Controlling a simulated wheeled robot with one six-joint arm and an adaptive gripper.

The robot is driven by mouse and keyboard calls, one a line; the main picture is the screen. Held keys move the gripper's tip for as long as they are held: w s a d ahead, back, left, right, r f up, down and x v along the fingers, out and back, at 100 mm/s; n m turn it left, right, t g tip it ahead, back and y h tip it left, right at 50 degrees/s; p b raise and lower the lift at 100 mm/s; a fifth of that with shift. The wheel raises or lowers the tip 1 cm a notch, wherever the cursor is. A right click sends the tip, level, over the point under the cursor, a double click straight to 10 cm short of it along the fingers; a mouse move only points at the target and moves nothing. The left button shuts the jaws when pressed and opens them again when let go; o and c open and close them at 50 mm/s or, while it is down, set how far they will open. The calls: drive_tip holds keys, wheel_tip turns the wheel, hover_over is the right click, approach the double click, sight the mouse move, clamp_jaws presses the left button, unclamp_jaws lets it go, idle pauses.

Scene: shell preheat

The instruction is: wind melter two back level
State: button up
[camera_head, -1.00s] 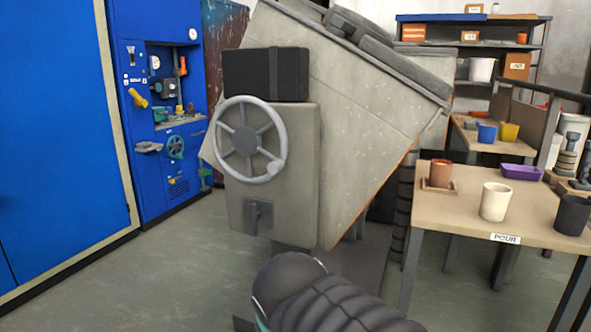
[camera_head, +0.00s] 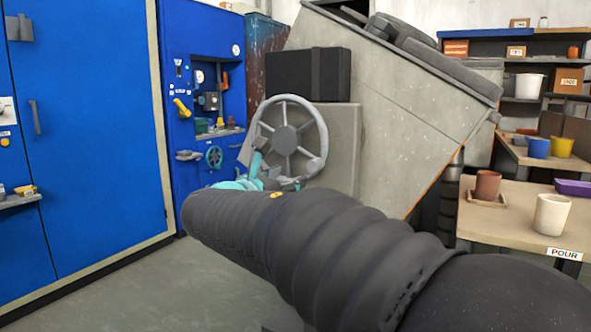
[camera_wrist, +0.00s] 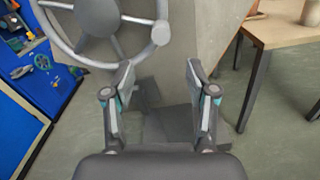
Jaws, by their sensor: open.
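The melter (camera_head: 420,125) is a large grey box, tilted, with its lid side sloping down to the right. Its grey spoked handwheel (camera_head: 285,139) is on the front of a grey housing, and the wheel's lower left is partly hidden by my teal wrist parts. In the wrist view the handwheel (camera_wrist: 97,18) fills the upper left, with a round knob (camera_wrist: 161,33) at its right rim. My gripper (camera_wrist: 158,72) is open and empty, its fingertips just below and around the right of the knob, not visibly touching it.
A wooden table (camera_head: 490,225) with a terracotta cup (camera_head: 487,184) and a cream cup (camera_head: 551,215) stands at the right. A blue cabinet (camera_head: 95,130) and a blue panel with a small green wheel (camera_head: 214,157) are at the left. Floor is clear at lower left.

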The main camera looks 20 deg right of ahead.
sight(312, 166)
drive_tip(key=x, duration=1.3)
drive_tip(key=shift+d, duration=0.15)
clamp_jaws()
